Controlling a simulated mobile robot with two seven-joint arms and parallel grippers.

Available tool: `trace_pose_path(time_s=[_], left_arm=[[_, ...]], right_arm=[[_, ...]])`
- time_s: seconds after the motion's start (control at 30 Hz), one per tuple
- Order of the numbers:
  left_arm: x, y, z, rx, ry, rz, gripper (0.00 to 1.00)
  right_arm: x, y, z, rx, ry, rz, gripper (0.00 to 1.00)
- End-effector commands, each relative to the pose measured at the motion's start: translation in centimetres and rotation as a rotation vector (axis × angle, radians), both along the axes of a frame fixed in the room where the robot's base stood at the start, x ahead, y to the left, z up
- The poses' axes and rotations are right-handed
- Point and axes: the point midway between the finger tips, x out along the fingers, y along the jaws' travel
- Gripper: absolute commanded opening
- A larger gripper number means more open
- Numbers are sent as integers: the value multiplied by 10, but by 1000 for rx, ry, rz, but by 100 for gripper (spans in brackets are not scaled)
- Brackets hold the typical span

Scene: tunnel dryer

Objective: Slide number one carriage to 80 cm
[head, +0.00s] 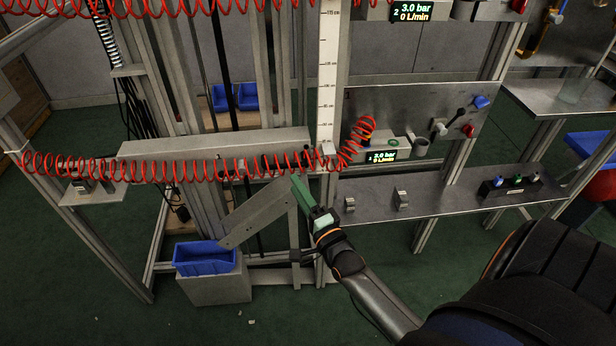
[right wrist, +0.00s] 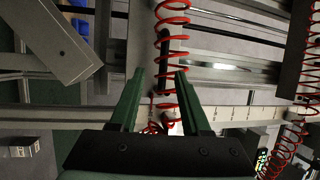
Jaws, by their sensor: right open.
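A carriage with a long grey beam (head: 215,143) sits low on the upright frame, beside a white vertical scale (head: 327,75). Its small display (head: 381,156) reads 3.0 bar and 0 L/min; its number is too small to read surely. The scale marks near the carriage are too small to read. My right gripper (head: 297,181) is open just below the beam, close to the scale. In the right wrist view its green fingers (right wrist: 158,76) stand apart, with a red coiled hose (right wrist: 171,45) and a dark bar (right wrist: 165,75) showing beyond and between them. My left gripper is out of view.
A second display (head: 411,13) marked 2 is higher up. The red hose (head: 130,166) runs along the beam's front. A slanted grey plate (head: 260,212) and a blue bin (head: 205,258) are below left. A metal shelf (head: 450,200) is at right.

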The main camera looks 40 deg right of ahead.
Motion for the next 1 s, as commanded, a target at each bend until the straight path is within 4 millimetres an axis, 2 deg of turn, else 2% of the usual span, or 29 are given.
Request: trace_pose_path(time_s=[0.1, 0.33, 1.0], left_arm=[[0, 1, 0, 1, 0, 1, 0], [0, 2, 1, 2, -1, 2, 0], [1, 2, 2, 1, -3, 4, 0]], right_arm=[[-23, 4, -5, 0, 4, 1, 47], [-46, 7, -8, 0, 1, 0, 47], [-50, 9, -9, -4, 6, 1, 47]])
